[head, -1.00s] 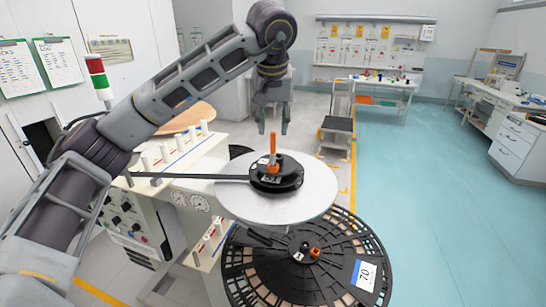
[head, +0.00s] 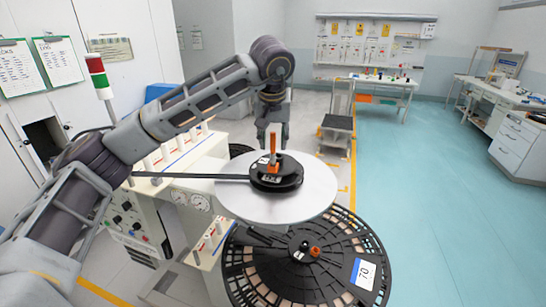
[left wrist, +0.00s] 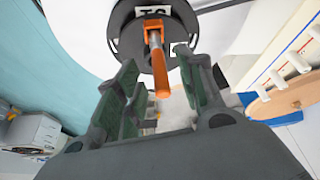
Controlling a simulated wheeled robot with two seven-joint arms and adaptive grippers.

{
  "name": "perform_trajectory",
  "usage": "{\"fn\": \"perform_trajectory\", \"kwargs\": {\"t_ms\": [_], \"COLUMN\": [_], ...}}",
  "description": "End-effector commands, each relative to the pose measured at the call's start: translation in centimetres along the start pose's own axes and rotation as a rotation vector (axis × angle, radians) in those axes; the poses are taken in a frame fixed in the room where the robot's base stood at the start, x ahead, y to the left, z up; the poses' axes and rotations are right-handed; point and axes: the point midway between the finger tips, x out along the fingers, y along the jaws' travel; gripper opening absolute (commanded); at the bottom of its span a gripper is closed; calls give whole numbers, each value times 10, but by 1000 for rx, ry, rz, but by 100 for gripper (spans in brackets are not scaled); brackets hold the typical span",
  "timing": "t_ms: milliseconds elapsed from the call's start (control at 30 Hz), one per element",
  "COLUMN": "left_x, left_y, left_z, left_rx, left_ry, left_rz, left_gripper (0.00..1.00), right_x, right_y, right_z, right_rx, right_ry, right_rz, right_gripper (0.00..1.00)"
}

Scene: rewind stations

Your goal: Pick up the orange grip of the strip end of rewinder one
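The orange grip (head: 273,150) stands upright on the black reel (head: 277,176), which lies on the round white plate (head: 300,205) of the rewinder. A dark strip (head: 190,176) runs from the reel to the left. My left gripper (head: 272,142) points down over the reel, with the top of the orange grip at its fingertips. In the left wrist view the fingers (left wrist: 160,95) are apart, and the orange grip (left wrist: 159,70) shows in the gap between them, not clasped. My right gripper is not in view.
Below the plate is a large black slotted disc (head: 305,265) with a label reading 70. White pegs (head: 210,238) stand on the machine at left. A step stool (head: 337,130) stands behind; the blue-green floor at right is clear.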

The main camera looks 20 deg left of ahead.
Motion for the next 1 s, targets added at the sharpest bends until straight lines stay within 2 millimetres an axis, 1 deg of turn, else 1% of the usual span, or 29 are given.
{"fn": "perform_trajectory", "kwargs": {"t_ms": [300,500,633,1000], "left_x": [27,45,49,49], "left_y": [-1,-1,-1,-1], "left_z": [-1,-1,-1,-1], "left_rx": [0,-1,-1,0], "left_ry": [-2,-1,-1,-1], "left_rz": [-1,0,1,0], "left_gripper": [39,39,39,39], "right_x": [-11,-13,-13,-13], "right_y": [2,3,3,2], "right_z": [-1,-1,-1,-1], "right_rx": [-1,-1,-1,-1], "right_ry": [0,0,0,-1], "right_rz": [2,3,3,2], "right_gripper": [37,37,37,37]}}
